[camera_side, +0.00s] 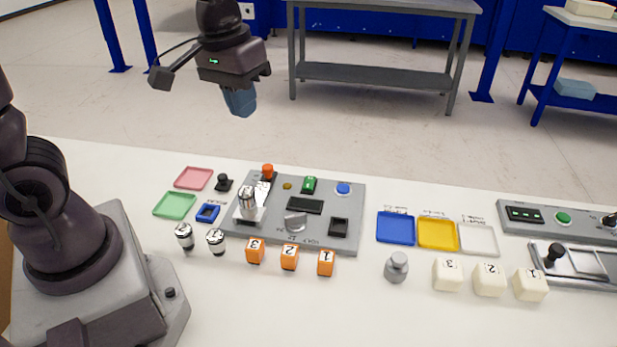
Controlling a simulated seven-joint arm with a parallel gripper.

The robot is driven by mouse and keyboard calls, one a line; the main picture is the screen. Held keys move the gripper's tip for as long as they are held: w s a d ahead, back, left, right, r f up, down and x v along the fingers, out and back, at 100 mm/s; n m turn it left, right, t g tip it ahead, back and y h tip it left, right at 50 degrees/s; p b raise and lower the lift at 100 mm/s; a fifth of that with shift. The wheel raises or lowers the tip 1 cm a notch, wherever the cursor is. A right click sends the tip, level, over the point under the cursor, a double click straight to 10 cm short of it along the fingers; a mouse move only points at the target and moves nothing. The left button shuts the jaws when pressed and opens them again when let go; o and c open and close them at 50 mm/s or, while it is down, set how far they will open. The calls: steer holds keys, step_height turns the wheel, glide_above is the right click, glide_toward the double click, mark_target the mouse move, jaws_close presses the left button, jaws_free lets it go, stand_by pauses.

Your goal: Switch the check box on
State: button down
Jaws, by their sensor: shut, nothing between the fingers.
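My gripper (240,103) hangs high above the far edge of the table, shut and empty, with blue fingers pointing down. It is well clear of everything. A second grey unit (541,217) at the far right has a display (525,214) with small green marks and a green button (563,218). I cannot tell which one is the check box; labels are too small to read.
Orange numbered cubes (289,257), white numbered cubes (489,280) and a grey weight (396,267) stand in front. Blue (395,228), yellow (438,234) and white trays (478,239) lie right of the panel. Pink (194,178) and green trays (174,205) lie left. The front table is clear.

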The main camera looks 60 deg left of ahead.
steer(key=w+a+f+n+g, duration=0.2)
steer(key=w+a+f+n, duration=0.3)
steer(key=w+f+n, duration=0.7)
steer(key=n, duration=1.1)
glide_above(309, 185)
steer(key=shift+r, duration=0.2)
step_height(309, 185, down, 13)
steer(key=shift+s+f, duration=0.1)
steer(key=shift+f, duration=0.45)
steer(key=shift+d+f+t, duration=0.1)
steer(key=shift+f+t, duration=0.05)
steer(key=shift+t, duration=0.15)
